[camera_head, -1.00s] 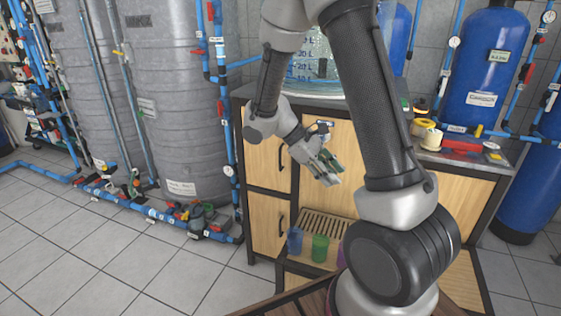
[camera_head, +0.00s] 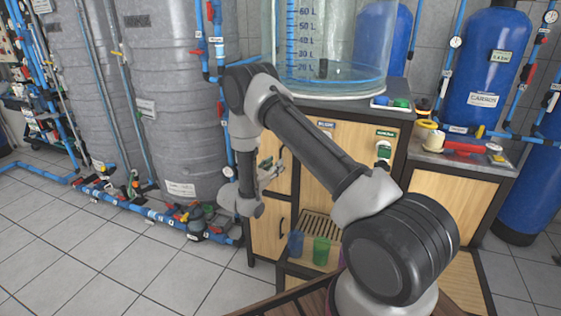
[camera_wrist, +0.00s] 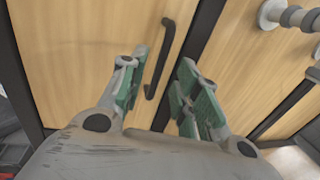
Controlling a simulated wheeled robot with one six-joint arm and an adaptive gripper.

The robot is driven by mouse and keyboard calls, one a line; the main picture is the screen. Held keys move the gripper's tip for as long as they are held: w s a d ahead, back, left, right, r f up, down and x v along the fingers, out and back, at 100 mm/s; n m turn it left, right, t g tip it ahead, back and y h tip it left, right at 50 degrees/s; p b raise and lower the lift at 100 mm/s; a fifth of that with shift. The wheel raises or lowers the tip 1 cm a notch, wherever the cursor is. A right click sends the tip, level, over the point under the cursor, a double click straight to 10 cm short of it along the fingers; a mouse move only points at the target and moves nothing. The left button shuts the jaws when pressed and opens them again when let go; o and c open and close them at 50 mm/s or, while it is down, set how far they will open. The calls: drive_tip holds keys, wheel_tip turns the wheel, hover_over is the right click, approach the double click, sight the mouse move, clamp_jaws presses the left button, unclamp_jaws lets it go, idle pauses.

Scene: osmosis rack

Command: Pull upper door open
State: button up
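The upper door is a light wood panel with dark edging, filling much of the wrist view (camera_wrist: 85,45). Its black vertical bar handle (camera_wrist: 160,62) lies between my gripper's two green-padded fingers (camera_wrist: 161,70). The fingers are spread wide, with a visible gap between each one and the handle. In the head view my gripper (camera_head: 268,170) is in front of the upper door (camera_head: 269,145) on the cabinet's left side, and my arm hides part of the door. The door looks shut.
A lower door (camera_head: 266,228) with its own handle is below. To the right, blue (camera_head: 295,243) and green (camera_head: 321,250) cups stand by a slatted rack. A clear tank (camera_head: 330,75) stands on top. Grey tanks (camera_head: 175,100) and floor pipes are left.

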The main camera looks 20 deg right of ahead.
drive_tip(key=shift+x, duration=2.55)
drive_tip(key=shift+c, duration=0.5)
clamp_jaws()
